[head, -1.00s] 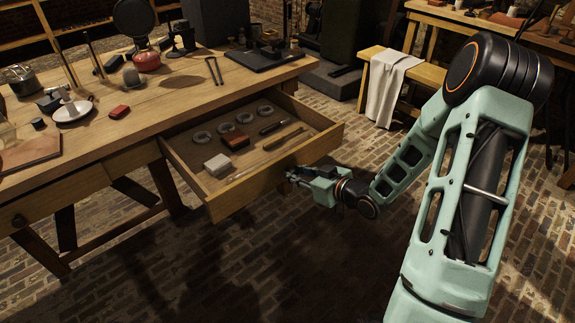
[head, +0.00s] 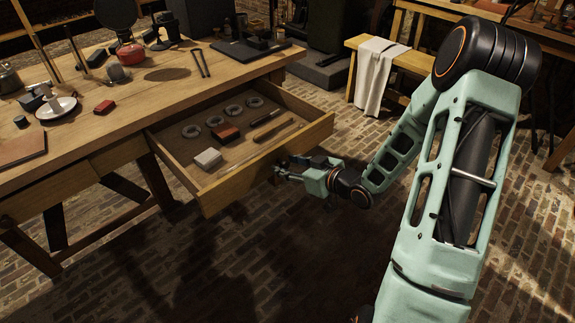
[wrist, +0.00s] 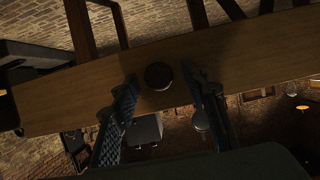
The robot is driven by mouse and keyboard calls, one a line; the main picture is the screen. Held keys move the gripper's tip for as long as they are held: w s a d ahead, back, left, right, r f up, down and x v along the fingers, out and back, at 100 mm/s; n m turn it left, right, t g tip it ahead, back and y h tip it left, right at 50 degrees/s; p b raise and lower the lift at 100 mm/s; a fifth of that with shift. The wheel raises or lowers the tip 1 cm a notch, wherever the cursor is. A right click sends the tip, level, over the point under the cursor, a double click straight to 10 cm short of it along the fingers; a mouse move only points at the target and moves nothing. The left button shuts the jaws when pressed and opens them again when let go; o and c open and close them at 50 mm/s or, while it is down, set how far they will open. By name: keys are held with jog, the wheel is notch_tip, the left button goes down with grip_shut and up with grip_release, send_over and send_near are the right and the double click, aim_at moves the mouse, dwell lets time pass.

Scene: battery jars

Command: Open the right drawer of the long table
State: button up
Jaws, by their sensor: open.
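The right drawer (head: 265,168) of the long table (head: 100,125) stands pulled well out. Inside it lie several grey rings, a brown block, a pale block and slim tools. My gripper (head: 286,171) is just outside the drawer front, near its right part. In the wrist view the wooden drawer front (wrist: 240,62) crosses the picture, with a round dark knob (wrist: 158,76) on it. The open fingers of my gripper (wrist: 165,95) stand on either side of the knob, with gaps showing between. In the head view the knob is hidden by the gripper.
The left drawer's front (head: 35,195) is closed. The tabletop holds a red pot (head: 130,53), a white dish (head: 56,108), a red box (head: 105,107) and a dark board (head: 248,48). A bench with a cloth (head: 378,75) stands behind my arm. The brick floor before the drawer is clear.

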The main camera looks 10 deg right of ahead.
jog(key=v, duration=1.2)
jog(key=shift+d+f, duration=0.1)
